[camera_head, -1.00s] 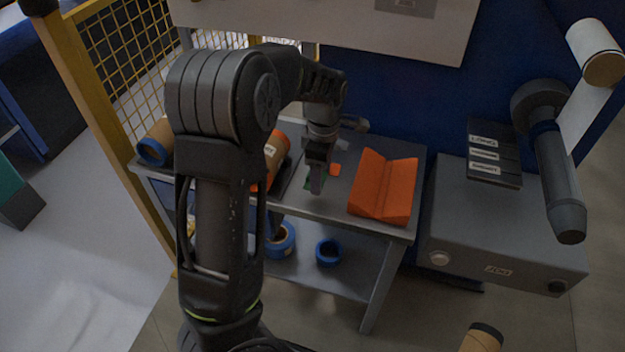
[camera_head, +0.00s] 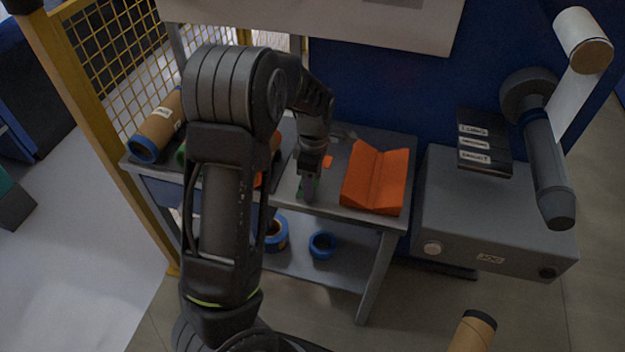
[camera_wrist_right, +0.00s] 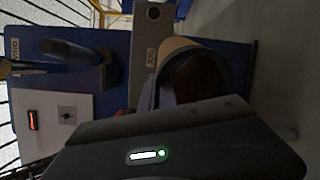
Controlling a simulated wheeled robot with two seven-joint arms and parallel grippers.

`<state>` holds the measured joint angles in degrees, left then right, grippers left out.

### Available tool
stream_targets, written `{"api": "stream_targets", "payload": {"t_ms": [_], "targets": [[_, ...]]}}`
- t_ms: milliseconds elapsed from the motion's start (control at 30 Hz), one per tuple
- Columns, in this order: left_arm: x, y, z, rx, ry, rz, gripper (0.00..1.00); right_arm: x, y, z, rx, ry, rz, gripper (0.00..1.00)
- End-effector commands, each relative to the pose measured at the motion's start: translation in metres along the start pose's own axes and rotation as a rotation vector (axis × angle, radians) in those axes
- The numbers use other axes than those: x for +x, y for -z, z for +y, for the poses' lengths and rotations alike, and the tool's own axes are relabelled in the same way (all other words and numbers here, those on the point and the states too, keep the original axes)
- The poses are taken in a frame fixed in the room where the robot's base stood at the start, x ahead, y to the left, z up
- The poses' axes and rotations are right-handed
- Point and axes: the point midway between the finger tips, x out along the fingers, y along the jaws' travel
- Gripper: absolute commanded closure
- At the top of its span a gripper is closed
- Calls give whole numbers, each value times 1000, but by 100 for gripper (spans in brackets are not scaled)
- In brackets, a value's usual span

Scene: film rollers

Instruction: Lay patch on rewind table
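The grey work table (camera_head: 345,226) stands mid-view in the head view. My left gripper (camera_head: 308,192) points down over its top, left of the orange V-shaped block. A small green piece (camera_head: 316,187) shows at its fingertips; I cannot tell if it is gripped or lies beneath. A small orange-red piece (camera_head: 327,162) lies on the table just behind the gripper. The fingers are seen edge-on, so their gap is hidden. My right gripper is outside the head view. In the right wrist view, a cardboard tube (camera_wrist_right: 178,46) with a dark end is close by; its contact with the fingers is unclear.
The orange V-block (camera_head: 375,178) sits at the table's right. Cardboard cores with blue ends (camera_head: 157,130) lie at the left, and blue rings (camera_head: 322,245) on the lower shelf. A grey machine (camera_head: 490,225) with a roller stands right. Yellow mesh fencing (camera_head: 105,60) borders the left.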

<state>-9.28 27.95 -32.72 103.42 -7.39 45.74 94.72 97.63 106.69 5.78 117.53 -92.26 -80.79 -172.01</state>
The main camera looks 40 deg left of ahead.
Motion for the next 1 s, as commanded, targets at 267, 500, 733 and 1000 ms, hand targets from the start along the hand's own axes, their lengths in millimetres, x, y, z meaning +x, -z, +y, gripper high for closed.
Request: {"api": "stream_targets", "payload": {"t_ms": [267, 500, 733, 1000], "targets": [[8, 0, 0, -1, 0, 1, 75, 0, 1, -3, 0, -2, -1, 100], [12, 0, -2, -1, 4, 1, 27, 0, 2, -4, 0, -2, -1, 100], [14, 0, -4, -1, 11, 2, 16, 0, 2, -5, 0, -2, -1, 100], [8, 0, -4, -2, 13, 1, 16, 0, 1, -2, 0, -2, -1, 100]]}}
